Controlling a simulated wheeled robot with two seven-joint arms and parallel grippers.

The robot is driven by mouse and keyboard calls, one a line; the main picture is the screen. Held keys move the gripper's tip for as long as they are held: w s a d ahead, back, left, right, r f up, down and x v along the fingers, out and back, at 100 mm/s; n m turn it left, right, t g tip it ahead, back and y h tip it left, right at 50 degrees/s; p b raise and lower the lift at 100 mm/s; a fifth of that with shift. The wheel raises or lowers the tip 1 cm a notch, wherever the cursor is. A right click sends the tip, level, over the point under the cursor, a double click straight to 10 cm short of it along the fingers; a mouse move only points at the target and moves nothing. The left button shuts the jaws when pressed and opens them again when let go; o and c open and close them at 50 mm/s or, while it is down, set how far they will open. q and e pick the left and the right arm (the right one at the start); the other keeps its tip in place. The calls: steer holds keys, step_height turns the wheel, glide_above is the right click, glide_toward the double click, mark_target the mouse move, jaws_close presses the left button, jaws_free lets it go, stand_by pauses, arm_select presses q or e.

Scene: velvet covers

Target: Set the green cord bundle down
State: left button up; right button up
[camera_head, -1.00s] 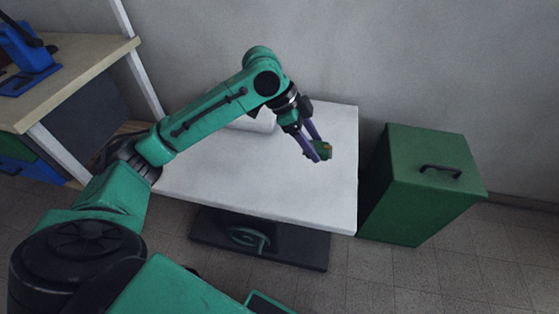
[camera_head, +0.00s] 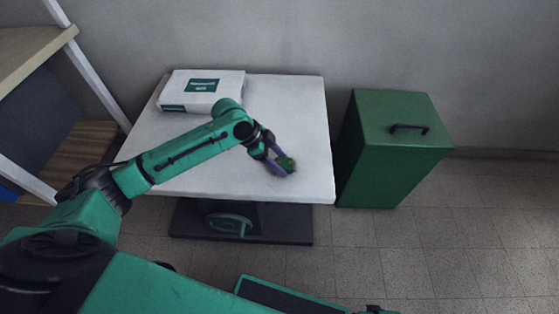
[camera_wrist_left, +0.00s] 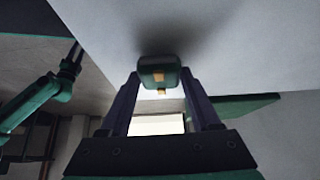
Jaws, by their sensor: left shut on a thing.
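The green cord bundle (camera_head: 287,162) is small, with a yellowish band, and is between the fingertips of my left gripper (camera_head: 280,167). My left gripper is shut on it, over the front right part of the white table (camera_head: 313,135). In the left wrist view the bundle (camera_wrist_left: 158,68) sits at the fingertips, with the pale tabletop (camera_wrist_left: 240,40) close behind it and a dark shadow around it. I cannot tell whether it touches the table.
A white box with green labels (camera_head: 220,84) lies at the back left of the table. A green cabinet with a black handle (camera_head: 385,150) stands right of the table. A wooden-topped bench (camera_head: 25,50) is at the left. The table's right part is mostly clear.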

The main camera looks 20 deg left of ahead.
arm_select(q)
steer(key=shift+f, duration=0.4)
steer(key=o, duration=1.5)
steer(key=shift+c, duration=0.2)
steer(key=shift+r, duration=0.25)
steer(key=p+v, duration=0.2)
steer(key=v, duration=1)
steer(key=shift+r, duration=0.25)
arm_select(e)
steer(key=s, duration=0.3)
steer(key=s+d+f, duration=0.1)
steer(key=shift+s+f, duration=0.1)
steer(key=shift+s, duration=0.05)
arm_select(q)
steer(key=shift+d, duration=0.1)
